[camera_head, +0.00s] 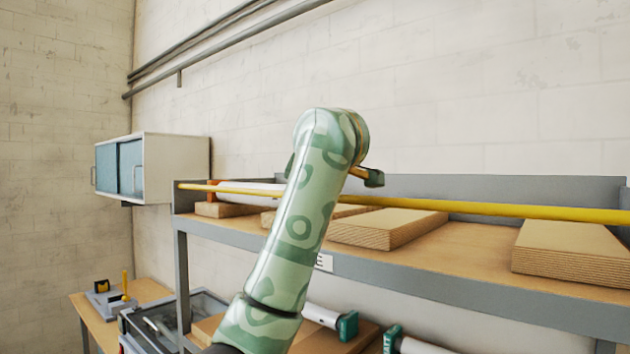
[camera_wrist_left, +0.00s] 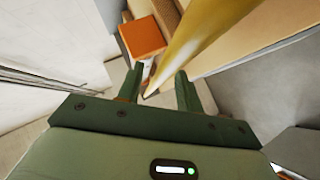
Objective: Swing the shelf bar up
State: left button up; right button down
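The yellow shelf bar (camera_head: 520,211) runs level along the front of the upper shelf, above the boards. My camouflage-green arm crosses in front of its middle in the head view. One dark finger of my left gripper (camera_head: 372,178) shows just above the bar; the rest of the hand is hidden behind the arm. In the left wrist view my left gripper (camera_wrist_left: 157,78) has its fingers apart. The yellow bar (camera_wrist_left: 200,38) runs from the upper right to the gap between them; I cannot tell whether it touches either finger. My right gripper is out of view.
The grey shelf (camera_head: 410,276) carries several wooden boards (camera_head: 390,228) behind the bar. An orange block (camera_head: 212,188) stands near its left end. A cabinet (camera_head: 150,168) hangs on the wall at left. White rolls with green ends (camera_head: 330,319) lie below.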

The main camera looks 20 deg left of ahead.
pick_arm(q)
jog(key=b+v, duration=0.6)
jog(key=v, duration=0.8)
jog(key=shift+s+d+b, duration=0.2)
jog(key=shift+s+b, duration=0.1)
jog(key=shift+b, duration=0.05)
